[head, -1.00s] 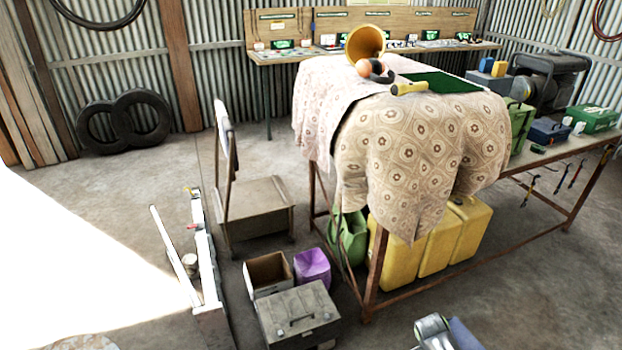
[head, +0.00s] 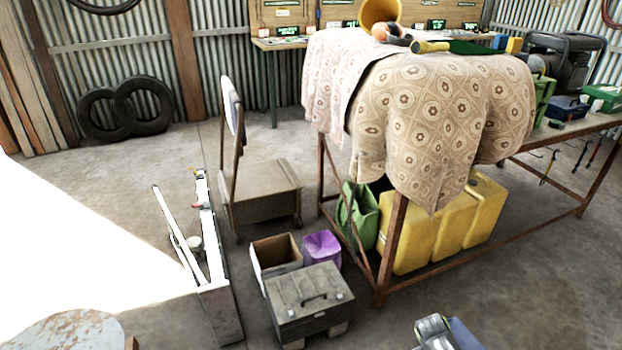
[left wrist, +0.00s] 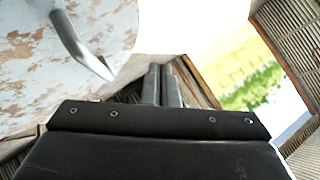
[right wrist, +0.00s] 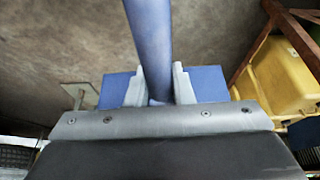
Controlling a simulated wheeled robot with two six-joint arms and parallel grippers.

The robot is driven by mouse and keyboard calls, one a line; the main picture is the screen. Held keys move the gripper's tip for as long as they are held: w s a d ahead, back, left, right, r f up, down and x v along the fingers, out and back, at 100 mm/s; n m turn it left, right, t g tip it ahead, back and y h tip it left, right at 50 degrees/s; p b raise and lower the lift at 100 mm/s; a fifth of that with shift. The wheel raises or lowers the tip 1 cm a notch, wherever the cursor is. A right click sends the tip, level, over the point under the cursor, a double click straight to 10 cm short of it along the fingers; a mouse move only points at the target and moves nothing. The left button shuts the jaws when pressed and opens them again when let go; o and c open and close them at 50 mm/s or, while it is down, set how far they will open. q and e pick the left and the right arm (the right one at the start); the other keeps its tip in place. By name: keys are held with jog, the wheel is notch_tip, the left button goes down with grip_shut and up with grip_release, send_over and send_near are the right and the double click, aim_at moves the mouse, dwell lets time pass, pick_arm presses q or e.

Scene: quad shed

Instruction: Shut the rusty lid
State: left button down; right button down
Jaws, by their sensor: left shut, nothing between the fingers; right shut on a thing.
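The rusty lid (head: 66,333) is a round, whitish plate mottled with rust at the bottom left of the head view, cut off by the frame. In the left wrist view the lid (left wrist: 30,60) fills the upper left, with a bent grey metal handle (left wrist: 82,45) across it. I cannot tell how far open it stands. My left gripper (left wrist: 162,85) is shut and empty, to the right of the lid and handle in that view. My right gripper (right wrist: 160,85) is shut on a blue bar (right wrist: 150,40), seen in the right wrist view.
A grey toolbox (head: 308,300), an open box (head: 276,262) and a purple container (head: 322,248) stand on the floor near a cloth-covered table (head: 440,130). A long white-and-grey object (head: 215,270) stands left of them. Bright floor (head: 80,240) lies clear at the left.

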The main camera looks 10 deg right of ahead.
pick_arm(q)
jog(key=shift+s+a+f+b, duration=0.15)
jog(key=shift+f+b, duration=0.2)
jog(key=shift+f, duration=0.2)
jog(key=shift+w+a+f+b, duration=0.1)
jog(key=shift+f+b, duration=0.2)
jog(key=shift+f, duration=0.25)
